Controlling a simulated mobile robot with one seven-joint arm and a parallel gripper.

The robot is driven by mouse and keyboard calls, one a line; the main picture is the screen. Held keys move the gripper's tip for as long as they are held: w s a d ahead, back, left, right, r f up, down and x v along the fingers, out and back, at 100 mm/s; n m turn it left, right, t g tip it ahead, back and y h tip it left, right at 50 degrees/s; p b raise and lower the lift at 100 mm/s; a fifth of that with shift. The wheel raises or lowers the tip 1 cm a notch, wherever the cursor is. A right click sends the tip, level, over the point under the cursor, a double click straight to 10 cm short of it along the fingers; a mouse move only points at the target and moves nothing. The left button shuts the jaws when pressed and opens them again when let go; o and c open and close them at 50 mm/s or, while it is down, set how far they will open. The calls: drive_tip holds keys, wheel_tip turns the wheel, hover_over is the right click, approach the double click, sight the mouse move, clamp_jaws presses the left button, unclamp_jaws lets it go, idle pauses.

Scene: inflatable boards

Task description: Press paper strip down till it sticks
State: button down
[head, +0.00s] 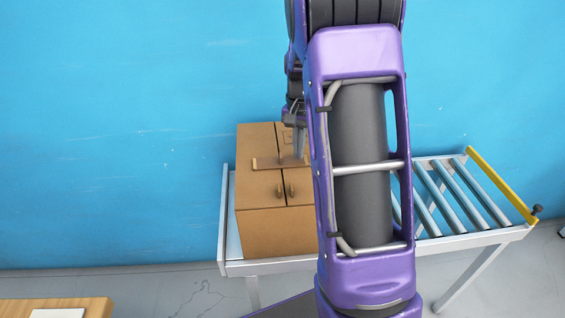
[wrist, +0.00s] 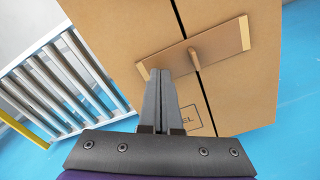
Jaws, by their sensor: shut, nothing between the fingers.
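The paper strip (wrist: 222,43) is brown with paler ends and lies across the dark seam on top of the cardboard box (wrist: 115,22). A small brown upright peg (wrist: 194,53) stands at its middle. In the head view the strip (head: 267,164) shows on the box (head: 262,222), its right part hidden by my arm. My gripper (wrist: 160,73) is shut and empty, with its fingertips over the strip's left end in the wrist view. I cannot tell whether they touch it. In the head view my gripper (head: 299,153) is partly hidden by my arm.
The box stands on a roller conveyor (head: 466,235) with a yellow end bar (head: 503,187) at the right. A blue wall (head: 130,110) is behind. A wooden table (head: 97,307) shows at lower left.

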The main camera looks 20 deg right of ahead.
sight(263, 163)
drive_tip(key=shift+f+b, duration=0.3)
drive_tip(key=shift+f, duration=0.35)
idle(0.4)
drive_tip(key=shift+r+p, duration=2.15)
drive_tip(key=shift+r, duration=0.9)
drive_tip(key=w+a+r+n+b, duration=0.2)
drive_tip(key=w+a+n+b, duration=0.15)
drive_tip(key=a+n, duration=0.4)
drive_tip(key=shift+m, duration=0.75)
drive_tip(key=f+b, duration=0.1)
drive_tip(key=f, duration=0.1)
drive_tip(key=a+f+b, duration=0.1)
drive_tip(key=f+b, duration=0.1)
drive_tip(key=s+f+b, duration=0.1)
drive_tip(key=f, duration=0.1)
drive_tip(key=shift+a+f+b, duration=0.25)
drive_tip(key=shift+a+b, duration=0.05)
drive_tip(key=shift+b, duration=0.05)
drive_tip(key=shift+f+b, duration=0.45)
drive_tip(key=shift+f, duration=0.4)
